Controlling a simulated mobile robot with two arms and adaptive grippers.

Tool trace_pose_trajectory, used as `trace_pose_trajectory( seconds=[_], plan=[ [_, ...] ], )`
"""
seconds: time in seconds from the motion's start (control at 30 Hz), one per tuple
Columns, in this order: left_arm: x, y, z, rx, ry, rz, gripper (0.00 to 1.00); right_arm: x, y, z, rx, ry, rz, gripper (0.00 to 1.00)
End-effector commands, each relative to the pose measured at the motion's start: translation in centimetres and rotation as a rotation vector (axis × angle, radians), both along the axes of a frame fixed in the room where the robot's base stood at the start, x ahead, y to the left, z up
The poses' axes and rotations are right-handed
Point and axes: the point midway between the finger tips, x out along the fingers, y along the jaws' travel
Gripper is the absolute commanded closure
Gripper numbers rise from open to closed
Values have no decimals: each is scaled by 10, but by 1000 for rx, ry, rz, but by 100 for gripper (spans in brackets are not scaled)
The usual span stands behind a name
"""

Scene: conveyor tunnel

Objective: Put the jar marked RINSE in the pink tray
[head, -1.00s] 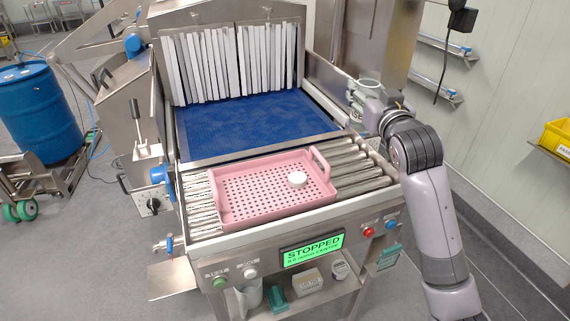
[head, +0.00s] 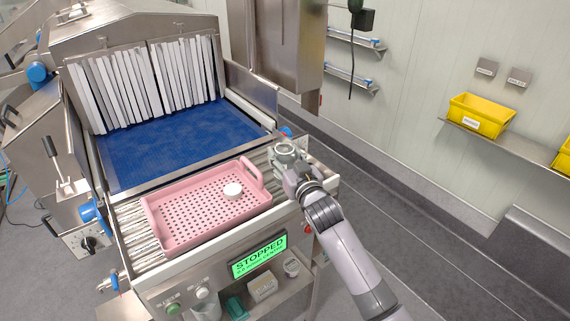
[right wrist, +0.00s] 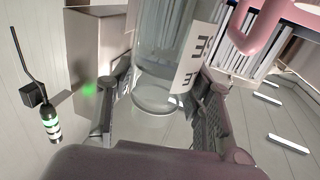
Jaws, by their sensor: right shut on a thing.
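The pink tray (head: 165,238) sits on the rollers in front of the blue belt. My right gripper (head: 290,162) is just right of the tray's right handle, over the rollers. It is shut on a clear jar (head: 284,147), whose glass body shows between the fingers in the right wrist view (right wrist: 165,45). A white label there shows only part of its word, ending in "SE". The pink tray's edge shows at the top right of the right wrist view (right wrist: 278,14). My left gripper is not in view.
The blue belt (head: 185,145) runs back to white strip curtains (head: 150,80). The front panel display (head: 259,256) reads STOPPED. Several small items stand on a shelf below. Yellow bins (head: 482,115) sit on a wall shelf at right. Bare rollers (head: 128,220) show left of the tray.

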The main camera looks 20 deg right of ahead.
Motion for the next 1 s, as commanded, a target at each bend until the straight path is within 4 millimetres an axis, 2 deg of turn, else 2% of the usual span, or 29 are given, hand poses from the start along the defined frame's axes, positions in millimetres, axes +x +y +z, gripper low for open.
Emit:
trace_pose_trajectory(
  seconds=[0.1, 0.2, 0.33, 0.6, 0.63, 0.9, 1.0],
  plan=[
    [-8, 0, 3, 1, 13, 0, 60, 0, 0, -20, 3, 4, -1, 100],
    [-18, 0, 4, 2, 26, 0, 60, 0, 0, -29, 1, 1, 0, 100],
    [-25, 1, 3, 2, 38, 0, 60, 0, 0, -31, 0, -1, 1, 100],
    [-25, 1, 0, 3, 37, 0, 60, 0, 0, -35, 1, 0, 1, 100],
    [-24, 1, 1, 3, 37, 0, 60, 0, 0, -35, 1, 2, 0, 51],
    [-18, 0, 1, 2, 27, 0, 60, 0, 0, -35, 0, 3, 0, 33],
    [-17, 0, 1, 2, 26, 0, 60, 0, 0, -35, 0, 3, 0, 33]
  ],
)
